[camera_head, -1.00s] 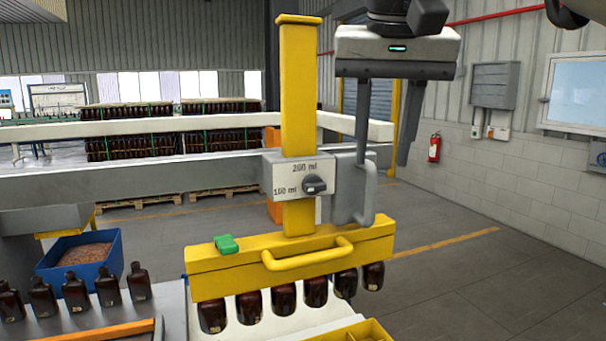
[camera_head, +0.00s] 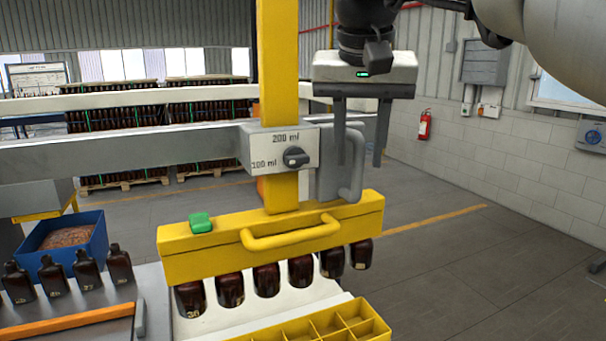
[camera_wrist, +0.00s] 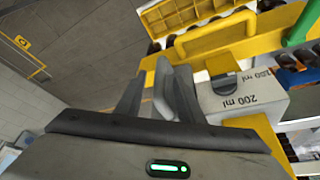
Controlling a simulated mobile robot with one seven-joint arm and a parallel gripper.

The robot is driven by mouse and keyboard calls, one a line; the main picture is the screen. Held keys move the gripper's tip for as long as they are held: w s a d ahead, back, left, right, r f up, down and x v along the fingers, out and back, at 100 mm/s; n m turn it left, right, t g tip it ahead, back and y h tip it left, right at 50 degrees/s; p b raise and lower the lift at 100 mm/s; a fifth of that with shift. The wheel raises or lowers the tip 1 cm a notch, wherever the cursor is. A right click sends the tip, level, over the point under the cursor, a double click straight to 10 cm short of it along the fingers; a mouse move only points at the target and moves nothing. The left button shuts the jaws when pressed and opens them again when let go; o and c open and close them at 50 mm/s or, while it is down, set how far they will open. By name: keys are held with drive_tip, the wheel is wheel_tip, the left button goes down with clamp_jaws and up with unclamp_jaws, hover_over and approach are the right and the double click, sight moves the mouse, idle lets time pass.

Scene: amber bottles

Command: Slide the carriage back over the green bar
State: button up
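The carriage is a grey box (camera_head: 252,150) marked 200 ml and 100 ml, with a black knob, on a grey rail (camera_head: 120,160). A yellow post and a yellow bar (camera_head: 190,258) with a loop handle belong to it. Several amber bottles (camera_head: 267,281) hang in a row under the yellow bar. A green block (camera_head: 200,223) sits on that bar's left end; it also shows in the wrist view (camera_wrist: 302,24). My gripper (camera_head: 361,160) points down at the grey side handle (camera_head: 326,182). In the wrist view, its spread fingers (camera_wrist: 157,103) straddle this handle (camera_wrist: 163,86); contact is unclear.
A yellow compartment tray (camera_head: 330,322) lies at the lower front. More amber bottles (camera_head: 87,271) stand at left near an orange strip (camera_head: 70,326) and a blue bin (camera_head: 92,247). Open floor (camera_head: 460,270) lies to the right.

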drive_tip(key=shift+x, duration=2.4)
drive_tip(key=shift+r, duration=0.1)
clamp_jaws()
